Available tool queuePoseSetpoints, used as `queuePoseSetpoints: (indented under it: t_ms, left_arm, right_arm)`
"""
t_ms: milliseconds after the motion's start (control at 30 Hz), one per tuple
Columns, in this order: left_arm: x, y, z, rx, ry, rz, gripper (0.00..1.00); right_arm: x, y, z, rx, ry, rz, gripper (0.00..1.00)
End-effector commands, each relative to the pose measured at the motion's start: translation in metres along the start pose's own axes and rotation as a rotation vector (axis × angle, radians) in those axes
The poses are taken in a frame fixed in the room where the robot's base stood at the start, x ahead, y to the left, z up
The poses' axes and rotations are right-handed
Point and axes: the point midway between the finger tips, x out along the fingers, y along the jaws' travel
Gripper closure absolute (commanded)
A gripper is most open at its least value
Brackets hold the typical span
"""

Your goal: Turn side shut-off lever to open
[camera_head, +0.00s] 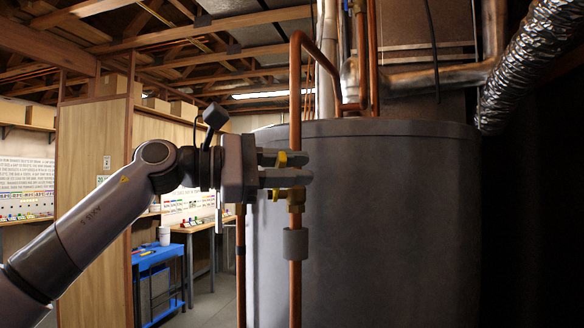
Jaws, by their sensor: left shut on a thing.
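A yellow shut-off lever (282,159) shows between the fingers of my left gripper (287,168). The gripper comes in from the left and is shut on the lever. The lever belongs to a brass valve (296,197) on a vertical copper pipe (295,255), in front of the large grey tank (390,220). The fingers hide most of the lever and the upper part of the valve, so I cannot tell the lever's exact angle. My right gripper is not in the view.
A second copper pipe (241,270) runs down just left of the valve's pipe. A silver flexible duct (530,60) hangs at the upper right. A blue table (158,257) and a wooden panel (92,180) stand behind my arm at the left.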

Motion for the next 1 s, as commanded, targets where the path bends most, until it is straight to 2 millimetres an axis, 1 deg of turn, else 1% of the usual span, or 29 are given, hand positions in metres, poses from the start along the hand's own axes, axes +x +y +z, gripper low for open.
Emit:
queuePoseSetpoints:
  t_ms: [33, 100, 333, 433, 567, 700, 800, 900, 1000]
  left_arm:
    - [0.000, 0.000, -0.001, 0.000, 0.001, 0.002, 0.71]
    - [0.000, 0.000, -0.001, 0.000, 0.001, 0.001, 0.53]
    - [0.000, 0.000, 0.000, 0.001, 0.001, 0.000, 0.53]
    - [-0.004, 0.000, -0.001, 0.002, 0.001, 0.002, 0.53]
    - [-0.021, -0.002, -0.003, 0.003, 0.002, 0.003, 0.53]
    - [-0.045, -0.002, -0.003, 0.003, 0.003, 0.003, 0.53]
    - [-0.059, -0.001, -0.002, 0.001, 0.002, 0.003, 0.53]
    - [-0.068, 0.000, -0.001, 0.001, 0.001, 0.002, 0.53]
    - [-0.072, 0.000, -0.001, 0.001, 0.001, 0.001, 0.53]
  right_arm:
    - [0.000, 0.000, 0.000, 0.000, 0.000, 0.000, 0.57]
    - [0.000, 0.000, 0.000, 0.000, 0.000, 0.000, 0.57]
    - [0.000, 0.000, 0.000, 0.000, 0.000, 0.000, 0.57]
    - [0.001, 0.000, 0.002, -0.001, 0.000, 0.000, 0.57]
    - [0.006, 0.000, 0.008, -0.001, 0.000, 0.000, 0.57]
    - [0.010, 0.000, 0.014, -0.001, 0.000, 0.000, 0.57]
    - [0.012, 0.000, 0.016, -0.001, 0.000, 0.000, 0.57]
    - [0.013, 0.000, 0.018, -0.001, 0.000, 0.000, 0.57]
    - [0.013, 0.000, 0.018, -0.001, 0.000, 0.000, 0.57]
